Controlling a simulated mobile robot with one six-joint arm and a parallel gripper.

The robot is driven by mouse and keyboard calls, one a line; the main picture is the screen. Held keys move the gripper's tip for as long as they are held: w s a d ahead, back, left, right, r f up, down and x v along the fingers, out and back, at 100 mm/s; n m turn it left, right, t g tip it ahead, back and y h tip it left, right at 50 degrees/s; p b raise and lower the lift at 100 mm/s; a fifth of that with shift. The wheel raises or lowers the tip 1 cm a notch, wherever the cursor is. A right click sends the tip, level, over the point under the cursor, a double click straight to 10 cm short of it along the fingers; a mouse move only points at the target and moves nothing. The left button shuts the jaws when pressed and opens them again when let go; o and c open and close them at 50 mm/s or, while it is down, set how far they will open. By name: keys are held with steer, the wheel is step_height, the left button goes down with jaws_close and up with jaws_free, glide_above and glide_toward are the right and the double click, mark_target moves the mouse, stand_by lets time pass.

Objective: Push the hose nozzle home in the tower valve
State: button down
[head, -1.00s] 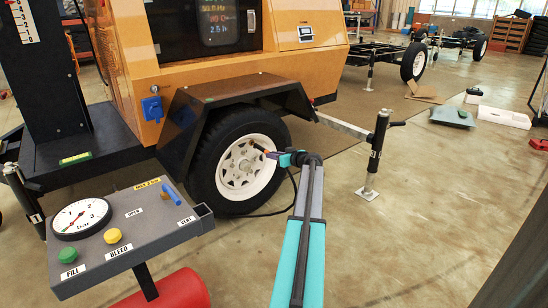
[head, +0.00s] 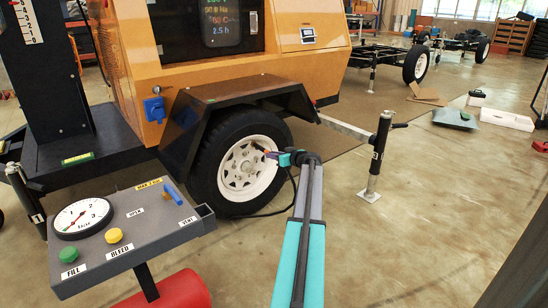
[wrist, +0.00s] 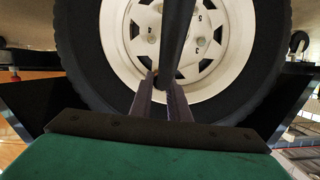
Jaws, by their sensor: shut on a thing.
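My gripper (head: 268,152) is in front of the white wheel rim (head: 262,180) of the yellow light tower. In the wrist view, its two fingers (wrist: 163,85) are closed around a dark hose end, the hose nozzle (wrist: 158,84). The black hose (wrist: 176,35) runs from the fingers up the picture, across the rim. In the head view, the hose (head: 294,186) hangs below the wrist toward the floor. The tower valve is not clearly visible; the fingers and hose cover that part of the rim. I cannot tell whether nozzle and valve touch.
A black fender (head: 235,98) overhangs the tyre. A jack stand (head: 377,155) stands to the right. A grey panel (head: 130,232) with a pressure gauge (head: 83,217) and green and yellow buttons is at the front left, above a red tank (head: 175,290).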

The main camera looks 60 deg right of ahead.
steer(key=shift+w+d, duration=0.15)
steer(key=shift+w, duration=0.3)
steer(key=c, duration=1.6)
jaws_free()
steer(key=shift+s, duration=0.1)
steer(key=p+v, duration=0.4)
steer(key=v, duration=0.9)
steer(key=shift+s+r+p, duration=0.1)
steer(key=shift+s+p, duration=0.2)
steer(key=shift+p, duration=0.1)
steer(key=shift+s, duration=0.1)
